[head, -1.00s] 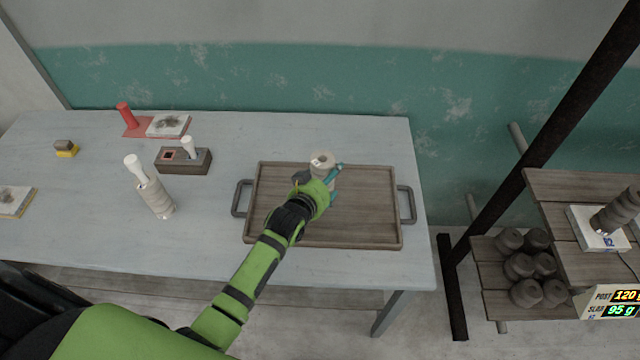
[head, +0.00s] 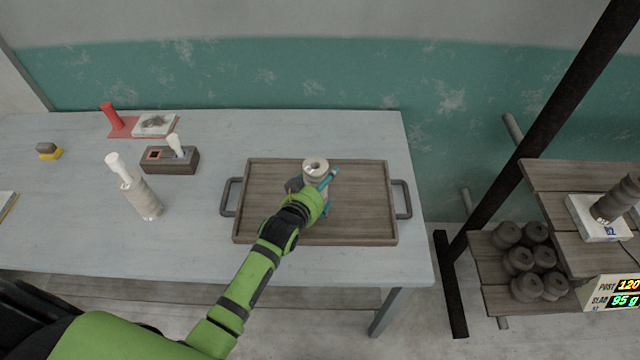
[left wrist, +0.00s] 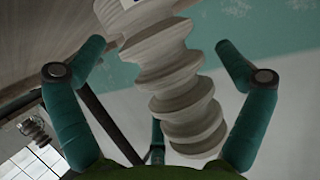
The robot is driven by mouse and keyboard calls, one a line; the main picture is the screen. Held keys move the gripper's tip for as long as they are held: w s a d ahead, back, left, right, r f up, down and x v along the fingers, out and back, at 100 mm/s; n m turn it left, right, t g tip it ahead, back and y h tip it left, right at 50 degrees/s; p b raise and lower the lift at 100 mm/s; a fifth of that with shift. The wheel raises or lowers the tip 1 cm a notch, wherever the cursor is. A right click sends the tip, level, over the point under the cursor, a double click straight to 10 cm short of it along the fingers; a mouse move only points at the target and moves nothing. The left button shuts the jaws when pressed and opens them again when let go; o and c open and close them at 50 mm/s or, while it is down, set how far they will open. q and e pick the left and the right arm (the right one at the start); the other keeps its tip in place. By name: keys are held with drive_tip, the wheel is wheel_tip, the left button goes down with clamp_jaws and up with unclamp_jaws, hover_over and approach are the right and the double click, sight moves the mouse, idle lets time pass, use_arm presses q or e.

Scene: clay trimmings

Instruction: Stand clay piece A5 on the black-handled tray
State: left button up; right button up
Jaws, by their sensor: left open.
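A pale ribbed clay piece (head: 315,168) stands at the middle of the black-handled tray (head: 245,222); I cannot read a mark on it. Its base is hidden behind my left gripper (head: 327,184), so contact with the tray is not visible in the head view. The left gripper's teal fingers are open around the piece. In the left wrist view the ridged clay piece (left wrist: 178,85) runs tilted between the spread fingers of the left gripper (left wrist: 160,76), with gaps on both sides. A cut-off blue mark shows on it. My right gripper is not in view.
A ribbed holder with a white-handled tool (head: 142,195), a dark box (head: 170,161) and a red stand (head: 118,124) are on the table left of the tray. A shelf at right carries several dark clay pieces (head: 518,260) and a scale reading 95 g (head: 612,292).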

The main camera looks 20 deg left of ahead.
use_arm(q)
drive_tip(key=shift+r, duration=0.15)
drive_tip(key=v, duration=1.2)
drive_tip(key=shift+b, duration=0.3)
drive_tip(key=shift+r, duration=0.1)
